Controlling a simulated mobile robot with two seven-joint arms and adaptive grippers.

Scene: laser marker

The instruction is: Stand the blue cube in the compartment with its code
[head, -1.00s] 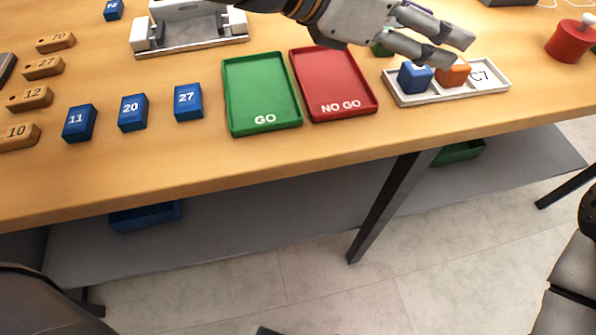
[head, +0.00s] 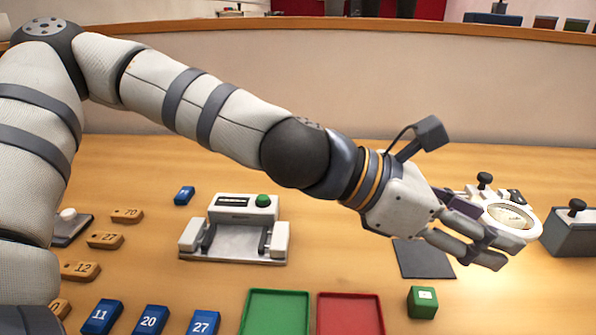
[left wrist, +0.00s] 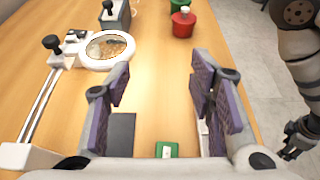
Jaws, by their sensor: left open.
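My left gripper (head: 506,252) is open and empty above the right part of the table; its spread fingers also show in the left wrist view (left wrist: 160,78). The white compartment tray with the blue cube is outside the head view. A pale edge beside the right finger in the left wrist view (left wrist: 203,137) may be that tray, mostly hidden. A green cube (head: 422,302) stands on the table below my gripper and shows in the left wrist view (left wrist: 167,150). My right gripper (left wrist: 292,152) is small and dark beyond the table edge; its fingers are unclear.
Blue numbered blocks (head: 151,319) and wooden tags (head: 105,240) lie at left. The green GO tray (head: 275,313) and red NO GO tray (head: 350,315) are in front. A ring magnifier (left wrist: 107,47) and a red pot (left wrist: 182,24) stand beyond my gripper.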

